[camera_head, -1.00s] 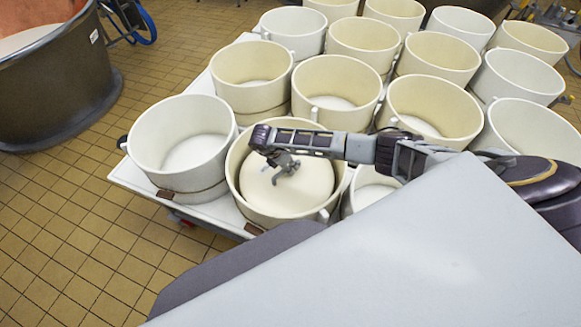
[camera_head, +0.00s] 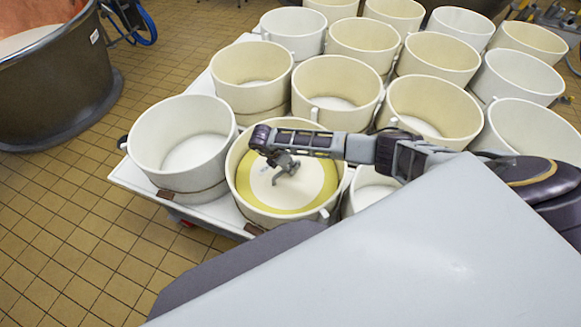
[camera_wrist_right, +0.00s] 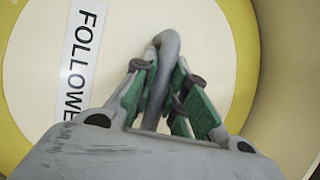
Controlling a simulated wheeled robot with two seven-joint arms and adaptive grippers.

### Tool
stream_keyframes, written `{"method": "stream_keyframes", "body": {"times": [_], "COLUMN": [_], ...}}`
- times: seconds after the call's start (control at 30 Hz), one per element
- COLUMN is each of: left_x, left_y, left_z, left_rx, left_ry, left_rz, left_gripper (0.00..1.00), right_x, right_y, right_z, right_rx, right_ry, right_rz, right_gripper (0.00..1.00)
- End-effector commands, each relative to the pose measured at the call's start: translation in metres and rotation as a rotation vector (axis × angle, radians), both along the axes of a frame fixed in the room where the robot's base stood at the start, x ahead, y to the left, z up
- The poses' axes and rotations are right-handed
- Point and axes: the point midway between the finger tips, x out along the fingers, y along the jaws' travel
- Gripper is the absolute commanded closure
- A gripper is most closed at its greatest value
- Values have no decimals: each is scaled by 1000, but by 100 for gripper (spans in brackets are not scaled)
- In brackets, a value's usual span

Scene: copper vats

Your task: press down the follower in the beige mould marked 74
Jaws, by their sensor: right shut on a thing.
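The beige mould (camera_head: 262,217) stands at the front of the pallet. Its number cannot be read. The follower (camera_head: 305,187), a pale disc, lies inside it with a yellow ring around the pale centre. The right wrist view shows the follower (camera_wrist_right: 120,40) with a label reading "FOLLOWE", cut off by my gripper. My right gripper (camera_head: 286,170) is over the follower inside the mould's outline. In the wrist view its green-padded fingers (camera_wrist_right: 168,85) are shut around a grey curved handle (camera_wrist_right: 168,42), which hides part of the disc. My left gripper is not in view.
A white mould (camera_head: 184,183) stands close on the left, and more white and beige moulds fill the pallet (camera_head: 125,176) behind and to the right. A large dark vat (camera_head: 60,85) stands at the left. Tiled floor between vat and pallet is clear.

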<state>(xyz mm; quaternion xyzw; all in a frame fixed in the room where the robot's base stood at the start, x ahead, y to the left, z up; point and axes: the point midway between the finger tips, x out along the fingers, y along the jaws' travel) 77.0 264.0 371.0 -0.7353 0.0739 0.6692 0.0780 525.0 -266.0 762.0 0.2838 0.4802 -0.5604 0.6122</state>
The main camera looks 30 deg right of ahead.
Motion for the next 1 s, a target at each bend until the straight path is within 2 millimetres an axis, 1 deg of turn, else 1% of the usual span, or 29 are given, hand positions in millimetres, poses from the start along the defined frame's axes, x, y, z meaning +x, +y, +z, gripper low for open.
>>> {"method": "stream_keyframes", "body": {"times": [0.03,0.17,0.87,0.9,1.0], "left_x": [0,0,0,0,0], "left_y": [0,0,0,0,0], "left_z": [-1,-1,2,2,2], "left_rx": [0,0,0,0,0], "left_ry": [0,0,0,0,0], "left_rz": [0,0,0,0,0], "left_gripper": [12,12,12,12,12], "right_x": [-4,-5,-5,-5,-4], "right_y": [1,1,2,2,2], "right_z": [-5,-6,-2,-2,-1], "right_rx": [2,2,4,4,3], "right_ry": [8,8,10,10,8], "right_rz": [2,3,3,3,2], "right_gripper": [100,100,100,82,69]}}
